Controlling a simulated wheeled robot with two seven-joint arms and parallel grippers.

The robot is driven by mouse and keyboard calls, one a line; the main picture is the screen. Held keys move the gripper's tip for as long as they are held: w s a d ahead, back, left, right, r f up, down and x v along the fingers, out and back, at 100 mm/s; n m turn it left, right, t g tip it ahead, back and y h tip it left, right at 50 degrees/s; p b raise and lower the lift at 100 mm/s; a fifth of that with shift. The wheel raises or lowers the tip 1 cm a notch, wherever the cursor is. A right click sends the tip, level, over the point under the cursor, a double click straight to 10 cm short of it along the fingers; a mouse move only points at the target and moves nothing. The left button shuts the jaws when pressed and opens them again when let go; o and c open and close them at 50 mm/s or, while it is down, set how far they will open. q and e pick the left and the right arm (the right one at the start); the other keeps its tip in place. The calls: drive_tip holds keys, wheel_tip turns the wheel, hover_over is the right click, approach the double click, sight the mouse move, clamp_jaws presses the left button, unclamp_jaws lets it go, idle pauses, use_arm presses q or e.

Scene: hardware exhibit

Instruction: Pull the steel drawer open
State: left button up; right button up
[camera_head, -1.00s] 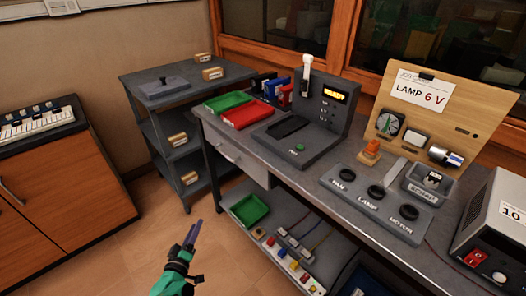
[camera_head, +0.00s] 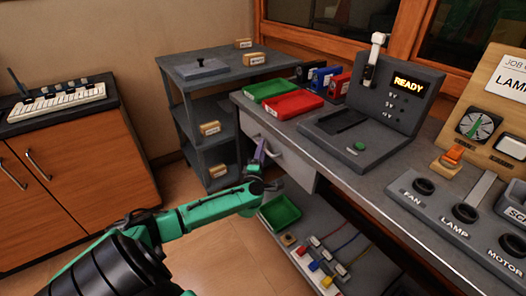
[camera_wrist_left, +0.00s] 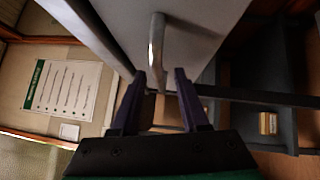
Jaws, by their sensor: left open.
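The steel drawer (camera_head: 293,165) is under the left end of the grey workbench, and its front looks flush with the bench. Its bar handle is partly hidden by my gripper in the head view. My left gripper (camera_head: 259,155) is in front of the drawer front, at the handle. In the left wrist view the pale drawer front (camera_wrist_left: 205,35) fills the top, and the metal handle (camera_wrist_left: 157,45) runs down toward the gap between the two dark purple fingers (camera_wrist_left: 160,98). The fingers are apart and not closed on the handle; I cannot tell whether they touch it. My right gripper is not in view.
The bench top holds a green tray (camera_head: 270,90), a red tray (camera_head: 293,105) and a console reading READY (camera_head: 380,105). A lower shelf with a green bin (camera_head: 281,213) lies below the drawer. A grey shelf cart (camera_head: 205,100) stands left of the bench.

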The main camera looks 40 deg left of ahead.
use_arm(q)
drive_tip(key=shift+w+a, duration=0.35)
drive_tip(key=shift+w, duration=0.3)
clamp_jaws()
idle(1.0)
